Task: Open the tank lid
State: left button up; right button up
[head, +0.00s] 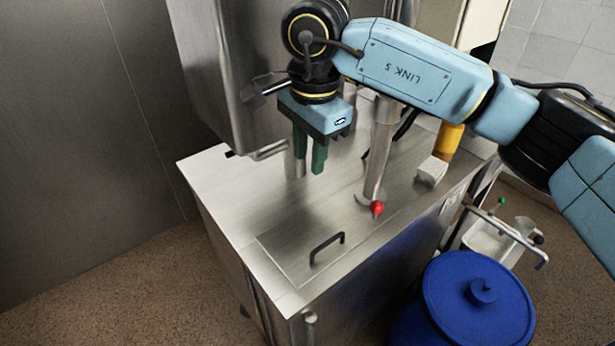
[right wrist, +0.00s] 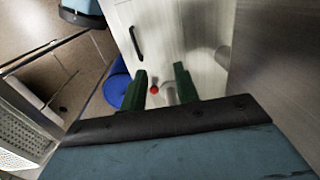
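The tank is a steel box, and its flat lid (head: 290,262) lies level and closed in the top near the front. A dark arched handle (head: 327,249) stands on the lid; it also shows in the right wrist view (right wrist: 136,42). My right gripper (head: 311,170) hangs over the back part of the tank top, behind the handle and apart from it. Its two green fingers are spread with nothing between them that they touch; they also show in the right wrist view (right wrist: 160,78). My left gripper does not show in the head view.
A red knob (head: 377,208) and an upright steel pipe (head: 382,150) stand right of the lid. A tall steel cabinet (head: 225,80) rises behind at the left. A blue lidded barrel (head: 455,300) stands at the front right. The tank top left of the lid is bare.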

jog(key=shift+s+r, duration=0.1)
jog(key=shift+r, duration=1.3)
